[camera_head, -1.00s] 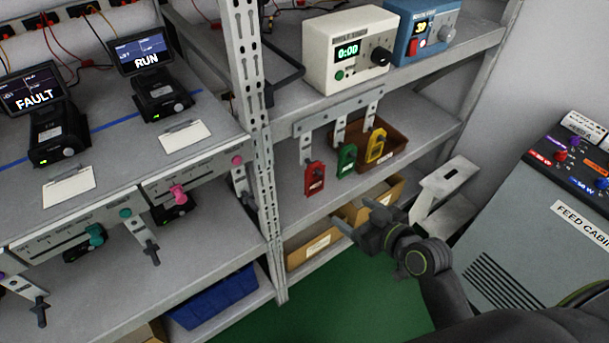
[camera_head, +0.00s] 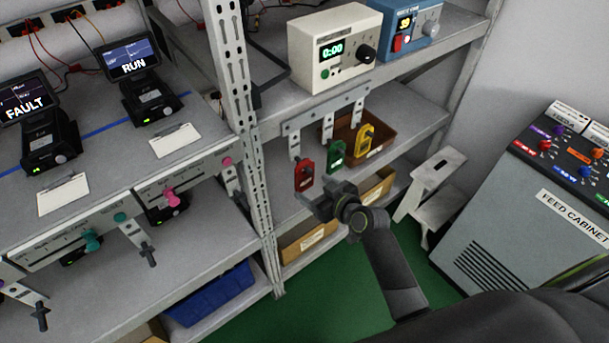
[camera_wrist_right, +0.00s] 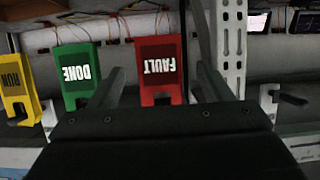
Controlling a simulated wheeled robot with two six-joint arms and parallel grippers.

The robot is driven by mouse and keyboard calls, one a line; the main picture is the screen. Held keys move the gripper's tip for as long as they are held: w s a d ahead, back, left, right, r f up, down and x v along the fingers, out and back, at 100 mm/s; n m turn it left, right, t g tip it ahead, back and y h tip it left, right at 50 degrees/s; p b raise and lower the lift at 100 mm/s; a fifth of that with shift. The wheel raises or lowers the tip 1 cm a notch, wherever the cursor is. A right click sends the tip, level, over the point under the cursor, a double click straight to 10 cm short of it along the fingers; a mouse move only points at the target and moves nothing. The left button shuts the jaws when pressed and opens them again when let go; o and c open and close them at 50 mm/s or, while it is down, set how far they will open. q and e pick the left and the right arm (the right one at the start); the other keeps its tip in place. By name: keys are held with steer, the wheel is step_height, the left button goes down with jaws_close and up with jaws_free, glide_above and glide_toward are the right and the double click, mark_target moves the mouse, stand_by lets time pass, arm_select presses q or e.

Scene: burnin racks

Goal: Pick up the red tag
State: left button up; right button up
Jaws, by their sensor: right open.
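The red tag (camera_head: 304,176) hangs from the leftmost hook of a grey bracket under the upper right shelf. In the right wrist view the red tag (camera_wrist_right: 161,70) appears upside down with the word FAULT, between the two fingers. My right gripper (camera_head: 317,198) is open, just below and in front of the red tag in the head view. In the right wrist view its fingers (camera_wrist_right: 155,85) stand either side of the tag, apart from each other. My left gripper is not in view.
A green tag (camera_head: 336,156) and a yellow tag (camera_head: 366,141) hang to the right of the red one. The green tag (camera_wrist_right: 77,75) lies close outside one finger. A shelf post (camera_head: 250,130) stands left of the tags. A brown tray (camera_head: 393,137) sits behind.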

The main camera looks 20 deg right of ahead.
mark_target(306, 181)
steer(key=shift+w+a+p, duration=0.2)
steer(key=shift+w+p, duration=0.1)
steer(key=shift+w, duration=0.15)
steer(key=shift+p+x, duration=0.45)
steer(key=shift+x, duration=1.75)
steer(key=shift+r, duration=0.15)
steer(key=shift+c, duration=0.3)
steer(key=shift+d, duration=0.1)
steer(key=c, duration=1)
